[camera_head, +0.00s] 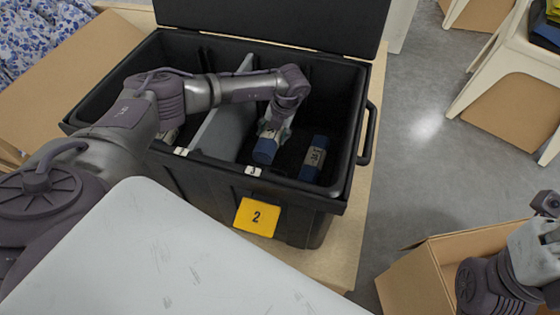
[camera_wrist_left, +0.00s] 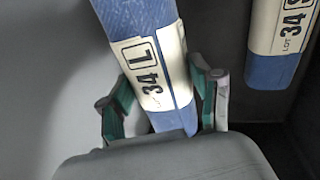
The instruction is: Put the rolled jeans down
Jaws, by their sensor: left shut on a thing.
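My left gripper (camera_head: 272,132) reaches down into the black bin (camera_head: 352,150). It is shut on a rolled pair of blue jeans (camera_head: 264,151) with a pale paper band. In the left wrist view the held jeans (camera_wrist_left: 143,20) show the label "34 L", with the green-padded fingers (camera_wrist_left: 162,85) on both sides of the band. The roll is slightly tilted there. Whether it touches the bin floor I cannot tell. A second rolled jeans (camera_head: 314,160) stands to the right in the bin, apart from the held one; its "LOT 34" band (camera_wrist_left: 283,25) shows in the wrist view.
A grey divider (camera_head: 222,130) stands left of the held jeans. The bin's raised lid (camera_head: 290,22) is behind, and a yellow "2" tag (camera_head: 257,217) is on its front. A cardboard box (camera_head: 425,280) sits at lower right, near my right arm, whose fingers do not show.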

